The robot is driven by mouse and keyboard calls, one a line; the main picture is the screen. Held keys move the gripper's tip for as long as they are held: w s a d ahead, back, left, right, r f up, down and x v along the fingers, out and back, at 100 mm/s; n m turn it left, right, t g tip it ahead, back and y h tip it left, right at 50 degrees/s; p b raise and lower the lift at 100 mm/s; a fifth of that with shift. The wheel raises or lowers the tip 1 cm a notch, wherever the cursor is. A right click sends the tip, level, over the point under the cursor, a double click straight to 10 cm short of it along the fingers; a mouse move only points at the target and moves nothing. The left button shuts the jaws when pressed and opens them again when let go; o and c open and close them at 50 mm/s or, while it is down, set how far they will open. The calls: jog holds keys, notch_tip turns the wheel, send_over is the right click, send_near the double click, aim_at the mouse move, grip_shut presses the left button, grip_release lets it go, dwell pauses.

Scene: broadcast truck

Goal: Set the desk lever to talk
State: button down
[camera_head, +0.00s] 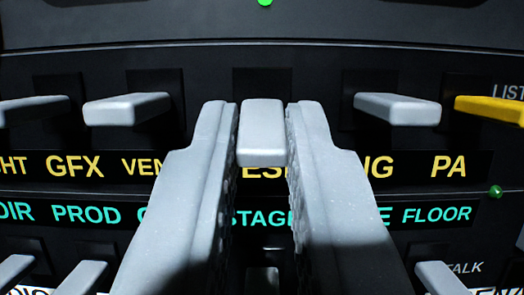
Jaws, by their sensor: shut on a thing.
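A pale grey lever (262,132) sticks out of the black panel in the upper row, at the middle of the view. My gripper (263,116) is shut on it, one finger on each side. The yellow label strip (253,170) below the lever shows the letters "ES"; my fingers hide the rest of that word, so the full name cannot be read. The lever's end faces me and its top shows.
Pale grey levers stand to the left (127,108) and right (398,108), with a yellow lever (490,108) far right. Below are green labels such as "STAGE" and "FLOOR" (436,214), and a lower lever row (440,277) near "TALK". "LIST" shows at upper right.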

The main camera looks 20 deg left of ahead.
jog(key=shift+w+f+t+b, duration=0.1)
jog(key=shift+f+t+b, duration=0.05)
jog(key=shift+t+b, duration=0.15)
jog(key=c, duration=1.4)
grip_release()
jog(key=shift+c, duration=0.2)
